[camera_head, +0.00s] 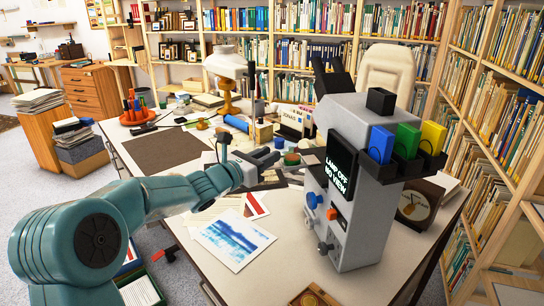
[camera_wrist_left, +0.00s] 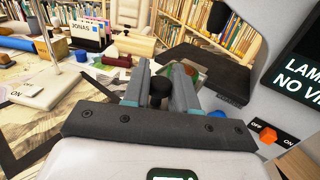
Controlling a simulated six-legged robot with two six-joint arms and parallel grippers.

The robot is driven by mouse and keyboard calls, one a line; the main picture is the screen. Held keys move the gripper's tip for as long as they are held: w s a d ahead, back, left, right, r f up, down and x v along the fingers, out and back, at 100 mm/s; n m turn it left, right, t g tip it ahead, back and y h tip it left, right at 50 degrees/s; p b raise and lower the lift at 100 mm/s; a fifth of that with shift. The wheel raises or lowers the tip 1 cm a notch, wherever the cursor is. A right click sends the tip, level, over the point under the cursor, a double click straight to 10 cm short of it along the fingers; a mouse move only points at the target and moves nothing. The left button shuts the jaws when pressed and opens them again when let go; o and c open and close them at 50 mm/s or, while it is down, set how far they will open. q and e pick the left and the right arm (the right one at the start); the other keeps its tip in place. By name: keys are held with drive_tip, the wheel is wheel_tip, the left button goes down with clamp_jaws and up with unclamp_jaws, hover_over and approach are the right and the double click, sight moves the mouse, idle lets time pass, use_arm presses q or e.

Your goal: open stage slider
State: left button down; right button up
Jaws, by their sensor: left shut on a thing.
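A grey viewer machine (camera_head: 350,150) stands upright on the desk, with a black screen (camera_head: 340,167) reading "LAMP OFF NO VIEW". My left gripper (camera_head: 268,156) is beside its left side, low over the desk. In the left wrist view, the gripper (camera_wrist_left: 160,76) is shut on a small black knob (camera_wrist_left: 160,93), which shows between the two fingers. A dark flat plate (camera_wrist_left: 207,72) lies just beyond the right finger, beside the machine. I cannot tell how the knob joins the plate. My right gripper is not in view.
An orange OFF/ON switch (camera_wrist_left: 264,133) is on the machine's front. Blue (camera_head: 381,144), green (camera_head: 406,140) and yellow (camera_head: 432,137) pieces sit in a black holder on its right side. A blue print (camera_head: 234,238) lies on the desk in front. Bookshelves stand behind.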

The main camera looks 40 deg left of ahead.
use_arm(q)
drive_tip(key=c, duration=1)
unclamp_jaws()
drive_tip(key=shift+r, duration=0.1)
drive_tip(key=s+a, duration=0.2)
drive_tip(key=s, duration=1.4)
drive_tip(key=shift+s+a, duration=0.15)
